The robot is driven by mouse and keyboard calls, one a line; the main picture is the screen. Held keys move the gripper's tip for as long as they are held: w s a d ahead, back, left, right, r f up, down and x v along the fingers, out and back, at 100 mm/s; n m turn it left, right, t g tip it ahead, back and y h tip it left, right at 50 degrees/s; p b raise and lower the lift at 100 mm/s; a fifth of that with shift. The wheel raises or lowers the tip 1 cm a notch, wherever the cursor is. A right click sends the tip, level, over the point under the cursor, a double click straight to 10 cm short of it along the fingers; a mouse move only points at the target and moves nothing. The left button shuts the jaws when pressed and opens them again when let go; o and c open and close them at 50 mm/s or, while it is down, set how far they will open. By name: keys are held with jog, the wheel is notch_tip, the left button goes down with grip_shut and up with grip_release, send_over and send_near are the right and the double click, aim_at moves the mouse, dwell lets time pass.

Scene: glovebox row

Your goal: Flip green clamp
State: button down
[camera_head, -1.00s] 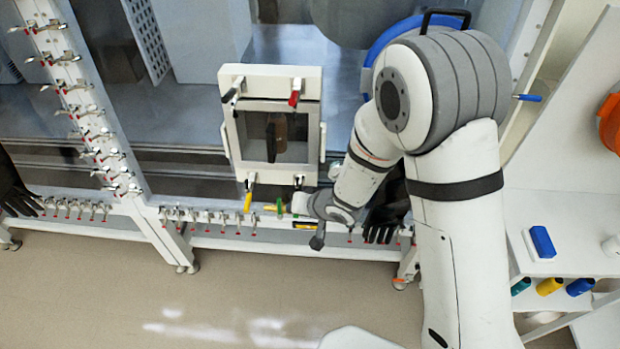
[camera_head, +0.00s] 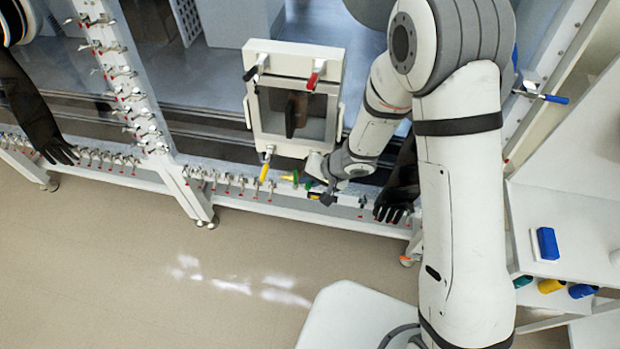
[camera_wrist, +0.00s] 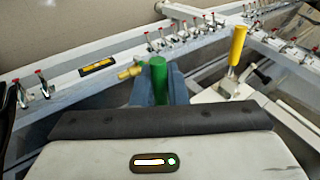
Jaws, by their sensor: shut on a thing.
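The green clamp handle (camera_wrist: 158,76) stands upright between the blue-grey fingers of my gripper (camera_wrist: 160,88) in the wrist view. The gripper is shut on it, and the fingers hide part of the handle. A small yellow piece sticks out to the left of it. In the head view, a bit of green (camera_head: 295,179) shows beside my gripper (camera_head: 316,178), below the lower right corner of the white framed door (camera_head: 258,120). The clamp's base is hidden.
A yellow clamp handle (camera_head: 264,172) is at the door's lower left; it stands upright in the wrist view (camera_wrist: 237,47). Black (camera_head: 251,73) and red (camera_head: 315,80) handles are at the door's top. A black glove (camera_head: 397,195) hangs right of my gripper. Open floor lies in front.

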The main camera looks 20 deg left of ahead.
jog(key=c, duration=1.5)
grip_release()
jog(key=v, duration=0.7)
jog(key=shift+d+r, duration=0.25)
jog(key=shift+r, duration=0.1)
